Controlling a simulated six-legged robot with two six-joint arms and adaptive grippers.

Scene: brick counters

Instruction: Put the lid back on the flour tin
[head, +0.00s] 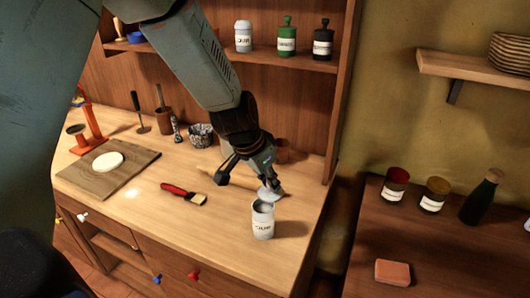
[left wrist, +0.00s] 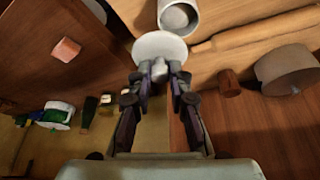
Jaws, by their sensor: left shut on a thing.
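The flour tin (head: 263,222) is a light grey can with a white label, too small to read surely. It stands upright and open near the front right of the wooden counter. Its round mouth also shows at the top of the left wrist view (left wrist: 180,17). My left gripper (head: 266,180) is shut on the knob of the pale round lid (head: 270,194). It holds the lid just above and behind the tin's mouth, apart from the rim as far as I can see. In the left wrist view the lid (left wrist: 159,46) sits beyond the fingertips. My right gripper is not in view.
A rolling pin (head: 228,182) lies behind the tin, and a red-handled brush (head: 183,194) lies to its left. A board (head: 80,180) with dough is farther left. The counter's right edge is near the tin. Jars (head: 396,184) stand on another counter.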

